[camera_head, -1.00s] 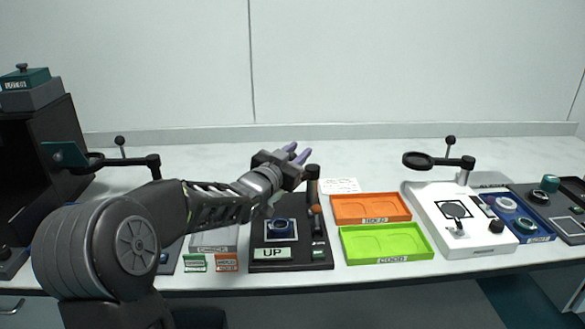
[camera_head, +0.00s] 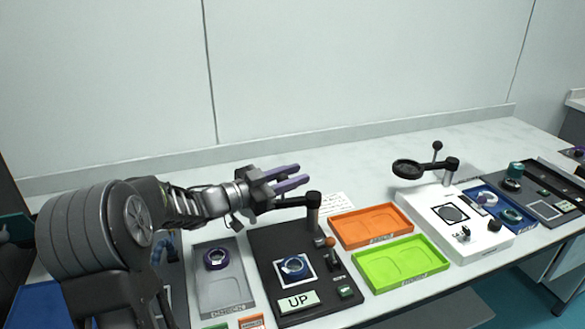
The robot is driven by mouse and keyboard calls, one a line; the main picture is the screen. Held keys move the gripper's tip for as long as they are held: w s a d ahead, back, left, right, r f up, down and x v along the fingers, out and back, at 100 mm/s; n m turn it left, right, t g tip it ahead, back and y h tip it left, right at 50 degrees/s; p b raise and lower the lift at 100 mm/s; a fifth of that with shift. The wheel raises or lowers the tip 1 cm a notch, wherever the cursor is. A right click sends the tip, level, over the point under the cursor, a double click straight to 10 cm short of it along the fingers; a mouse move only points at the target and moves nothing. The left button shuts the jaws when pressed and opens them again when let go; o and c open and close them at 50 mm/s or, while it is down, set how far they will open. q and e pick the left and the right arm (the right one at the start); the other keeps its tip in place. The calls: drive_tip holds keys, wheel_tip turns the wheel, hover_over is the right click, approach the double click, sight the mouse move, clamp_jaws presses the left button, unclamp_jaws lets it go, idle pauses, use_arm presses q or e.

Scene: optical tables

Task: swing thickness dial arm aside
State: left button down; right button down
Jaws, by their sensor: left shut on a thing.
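The black dial station (camera_head: 262,245), with its "UP" sign (camera_head: 298,301), stands on the table at lower centre. Its upright post (camera_head: 313,208) carries a dark horizontal arm (camera_head: 288,203) that reaches left from the post top. A blue-rimmed ring (camera_head: 294,267) sits on the white square of the station, clear in view. My left gripper (camera_head: 285,180), with purple fingers, is over the outer part of the arm, left of the post, and is shut on the dial arm. The gripper body hides the arm's outer end and the grasp point. My right gripper is not in view.
An orange tray (camera_head: 346,230) and a green tray (camera_head: 377,279) lie right of the station. A white station (camera_head: 472,240) with its own black arm (camera_head: 408,168) stands further right. The table behind is mostly clear.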

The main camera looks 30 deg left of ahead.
use_arm(q)
drive_tip(key=shift+m+h, duration=0.3)
drive_tip(key=shift+h, duration=0.1)
drive_tip(key=shift+r, duration=0.1)
drive_tip(key=c, duration=1.1)
unclamp_jaws()
drive_tip(key=shift+w, duration=0.1)
drive_tip(key=shift+c, duration=0.2)
drive_tip(key=shift+a, duration=0.1)
drive_tip(key=v, duration=0.7)
drive_tip(key=shift+s+a, duration=0.2)
drive_tip(key=shift+s, duration=0.15)
wheel_tip(320, 180, up, 5)
drive_tip(key=p, duration=0.4)
